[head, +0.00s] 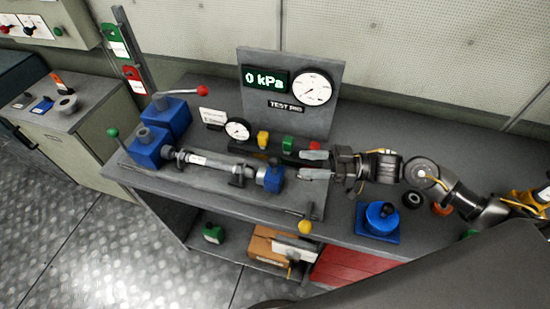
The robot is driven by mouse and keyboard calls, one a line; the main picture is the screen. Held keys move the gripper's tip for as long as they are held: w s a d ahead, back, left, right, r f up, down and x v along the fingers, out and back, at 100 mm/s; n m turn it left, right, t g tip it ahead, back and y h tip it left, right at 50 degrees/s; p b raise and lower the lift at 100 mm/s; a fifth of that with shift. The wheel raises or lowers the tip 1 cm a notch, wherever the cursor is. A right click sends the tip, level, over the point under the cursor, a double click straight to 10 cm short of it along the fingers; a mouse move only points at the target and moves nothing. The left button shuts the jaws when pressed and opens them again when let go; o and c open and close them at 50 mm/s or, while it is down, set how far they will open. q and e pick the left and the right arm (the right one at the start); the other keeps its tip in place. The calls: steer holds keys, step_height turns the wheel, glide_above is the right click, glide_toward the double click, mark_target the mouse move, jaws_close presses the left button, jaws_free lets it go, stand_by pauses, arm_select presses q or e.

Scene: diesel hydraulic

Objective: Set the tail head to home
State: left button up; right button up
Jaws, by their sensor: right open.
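A test bench (340,215) carries a grey cylinder (205,160) lying between blue blocks. The small blue block (272,178) at the cylinder's right end looks like the tail head. A crank with a yellow knob (305,226) sits at the bench's front edge, to the right of and below that block. My right gripper (302,165) reaches in from the right. Its two fingers are apart and point left, just right of the small blue block, with nothing visible between them. I cannot tell whether a finger touches the block. My left gripper is not in view.
An upright panel (300,75) reading 0 kPa stands behind, with a dial (313,88). Yellow and green parts (263,139) stand before it. Larger blue blocks (147,147) and a red-knobbed lever (202,91) are left. A blue fitting (379,220) stands right. A cardboard box (268,248) lies below.

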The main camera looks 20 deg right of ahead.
mark_target(275, 161)
steer(key=p+x, duration=0.3)
steer(key=x, duration=0.5)
steer(key=shift+w+a+r, duration=0.1)
steer(key=shift+a+r, duration=0.05)
steer(key=shift+a, duration=0.05)
steer(key=shift+w+a, duration=0.1)
steer(key=shift+a, duration=0.2)
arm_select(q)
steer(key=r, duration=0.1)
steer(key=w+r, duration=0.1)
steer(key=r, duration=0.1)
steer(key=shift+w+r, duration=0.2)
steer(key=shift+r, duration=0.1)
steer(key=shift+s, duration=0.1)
